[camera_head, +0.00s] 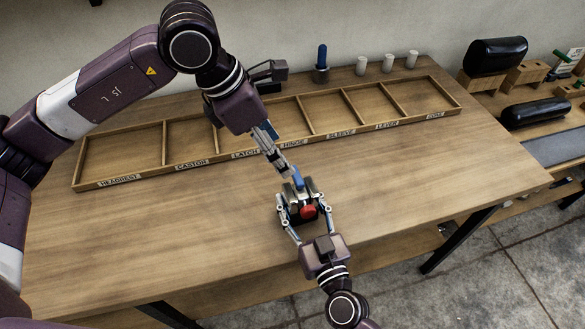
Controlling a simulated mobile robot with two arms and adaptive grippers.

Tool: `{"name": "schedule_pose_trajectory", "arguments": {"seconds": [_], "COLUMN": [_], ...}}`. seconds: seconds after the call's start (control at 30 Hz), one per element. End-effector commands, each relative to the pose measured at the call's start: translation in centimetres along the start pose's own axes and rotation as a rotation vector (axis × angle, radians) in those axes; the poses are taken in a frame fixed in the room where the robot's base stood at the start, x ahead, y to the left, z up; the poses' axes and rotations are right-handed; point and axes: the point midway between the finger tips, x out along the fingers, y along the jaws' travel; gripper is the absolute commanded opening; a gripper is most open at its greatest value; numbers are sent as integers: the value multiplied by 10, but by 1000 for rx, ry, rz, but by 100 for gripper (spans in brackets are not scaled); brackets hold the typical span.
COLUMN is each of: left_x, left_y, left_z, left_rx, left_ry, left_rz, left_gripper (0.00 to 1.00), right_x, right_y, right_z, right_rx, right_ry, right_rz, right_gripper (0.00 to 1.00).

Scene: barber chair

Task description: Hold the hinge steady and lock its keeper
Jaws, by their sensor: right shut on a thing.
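The hinge (294,213) is a small dark and metal assembly on the bench top, with a red round knob (309,211) and a small blue part (298,180) on its far side. My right gripper (302,201) comes from the near side, its two fingers closed around the hinge from left and right. My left gripper (284,168) reaches down from the upper left, its fingertips just beyond the hinge by the blue part. Its fingers look close together, but whether they hold anything is too small to tell. The keeper cannot be made out clearly between the grippers.
A long wooden tray (352,126) with labelled, mostly empty compartments lies behind the hinge. A blue-handled tool (322,57) stands upright behind it, beside several white cups (388,63). Black cushions (495,55) are on the side bench at right. The bench front is clear.

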Motion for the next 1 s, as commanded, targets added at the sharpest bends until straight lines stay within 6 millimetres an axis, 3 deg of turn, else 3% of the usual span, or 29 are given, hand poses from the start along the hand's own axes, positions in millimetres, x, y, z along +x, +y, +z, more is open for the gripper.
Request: {"name": "schedule_pose_trajectory", "arguments": {"seconds": [0.2, 0.4, 0.83, 1.0], "left_x": [47, 76, 87, 87], "left_y": [0, 0, 0, 0], "left_z": [0, 0, 0, 0], "left_rx": [-1, -1, 1, 1], "left_ry": [2, 2, 1, 1], "left_rz": [-4, -2, 0, 0], "left_gripper": [60, 60, 60, 44], "right_x": [0, 0, 0, 0], "right_y": [0, 0, 0, 0], "right_z": [1, 1, 1, 1], "right_rx": [-1, -1, 0, 0], "right_ry": [-1, -1, -2, -2], "right_rz": [-1, -1, -1, -1], "right_gripper": [7, 7, 7, 7]}}
